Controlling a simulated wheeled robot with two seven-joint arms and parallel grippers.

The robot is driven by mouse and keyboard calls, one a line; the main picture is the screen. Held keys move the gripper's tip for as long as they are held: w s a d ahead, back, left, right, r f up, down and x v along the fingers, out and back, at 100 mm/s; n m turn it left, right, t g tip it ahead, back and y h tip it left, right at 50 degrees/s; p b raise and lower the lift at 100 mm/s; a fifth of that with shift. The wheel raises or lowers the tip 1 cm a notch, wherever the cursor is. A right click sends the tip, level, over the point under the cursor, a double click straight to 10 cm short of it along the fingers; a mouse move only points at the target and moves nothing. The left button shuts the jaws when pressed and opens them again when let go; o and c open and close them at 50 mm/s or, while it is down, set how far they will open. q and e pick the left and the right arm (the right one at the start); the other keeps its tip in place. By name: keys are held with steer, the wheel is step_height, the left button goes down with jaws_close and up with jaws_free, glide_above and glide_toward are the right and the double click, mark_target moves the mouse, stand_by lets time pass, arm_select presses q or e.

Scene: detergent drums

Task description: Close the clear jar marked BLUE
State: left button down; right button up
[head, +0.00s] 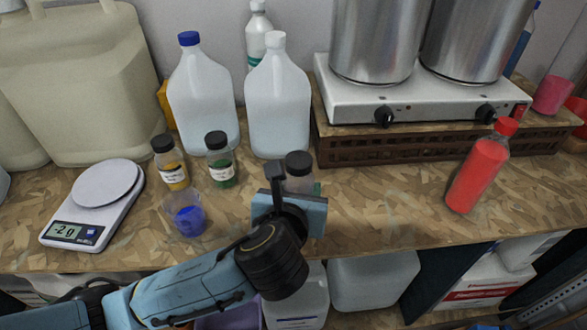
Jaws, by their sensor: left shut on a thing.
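The clear jar with blue contents (186,214) stands on the chipboard worktop, right of the scale, with no cap seen on it. Behind it stand a black-capped jar with yellow contents (174,165) and a black-capped jar with green contents (221,161). My left gripper (280,178) is right of the blue jar and apart from it. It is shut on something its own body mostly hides. A black-capped clear jar (300,171) shows just behind the gripper, its lower part hidden; I cannot tell whether it is touched. My right gripper is out of view.
A scale (92,187) reading -2 g stands at left. Large white jugs (277,103) and a beige canister (80,90) stand behind. A hotplate (430,95) with two steel pots is at back right. A red bottle (477,172) stands at right. Worktop between gripper and red bottle is clear.

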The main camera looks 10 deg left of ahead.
arm_select(q)
steer(key=shift+s, duration=0.15)
steer(key=shift+r, duration=0.1)
arm_select(e)
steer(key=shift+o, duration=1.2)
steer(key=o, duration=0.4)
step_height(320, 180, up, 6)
steer(key=p, duration=0.6)
arm_select(q)
steer(key=shift+m+h, duration=0.6)
steer(key=shift+h, duration=0.1)
steer(key=w+a+r, duration=0.2)
steer(key=w, duration=0.1)
steer(key=w+a+r, duration=0.1)
steer(key=w+a, duration=0.2)
steer(key=w, duration=0.1)
steer(key=w+a+r, duration=0.2)
steer(key=w+a, duration=0.1)
steer(key=w, duration=0.1)
steer(key=shift+w+a+r, duration=0.2)
steer(key=shift+r, duration=0.1)
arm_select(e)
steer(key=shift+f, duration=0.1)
